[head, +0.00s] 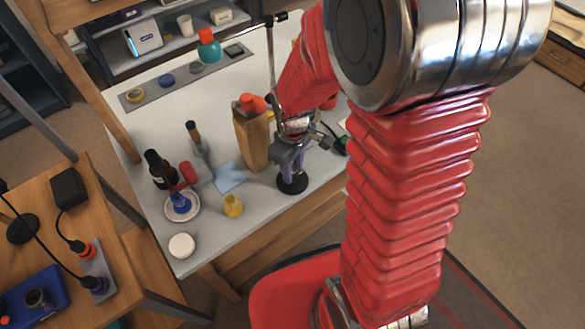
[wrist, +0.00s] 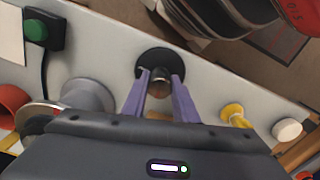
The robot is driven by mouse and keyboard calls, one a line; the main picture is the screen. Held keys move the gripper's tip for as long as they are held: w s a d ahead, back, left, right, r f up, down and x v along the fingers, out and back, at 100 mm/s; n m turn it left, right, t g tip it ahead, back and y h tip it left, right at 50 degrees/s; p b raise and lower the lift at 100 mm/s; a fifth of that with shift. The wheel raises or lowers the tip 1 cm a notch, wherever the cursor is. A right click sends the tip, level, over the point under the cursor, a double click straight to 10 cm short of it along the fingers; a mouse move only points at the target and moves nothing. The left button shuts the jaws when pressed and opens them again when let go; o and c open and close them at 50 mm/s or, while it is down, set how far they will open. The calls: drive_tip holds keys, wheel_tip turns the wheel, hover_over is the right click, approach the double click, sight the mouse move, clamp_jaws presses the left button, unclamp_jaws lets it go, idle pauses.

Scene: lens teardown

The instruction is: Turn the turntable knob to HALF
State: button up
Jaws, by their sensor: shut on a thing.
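The turntable knob (wrist: 159,86) is a small brownish, shiny piece between my purple fingertips in the wrist view. It stands over a round black base (wrist: 158,57). The black base (head: 292,185) also shows near the front edge of the white bench in the head view. My gripper (wrist: 159,80) points down and is shut on the knob. In the head view my gripper (head: 291,172) is right over the base, and its fingers hide most of the knob. No HALF mark or pointer is legible in either view.
A tall brown container (head: 251,138) stands close left of my gripper. A yellow piece (head: 233,206), a blue cloth (head: 229,177) and a white round lid (head: 181,246) lie further left. A green button box (wrist: 38,30) with a cable is near in the wrist view.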

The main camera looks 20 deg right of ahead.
drive_tip(key=m, duration=0.4)
drive_tip(key=shift+m, duration=0.3)
drive_tip(key=m, duration=0.4)
drive_tip(key=shift+m, duration=0.3)
drive_tip(key=m, duration=0.4)
drive_tip(key=shift+m, duration=2.2)
drive_tip(key=o, duration=1.1)
drive_tip(key=shift+c, duration=0.2)
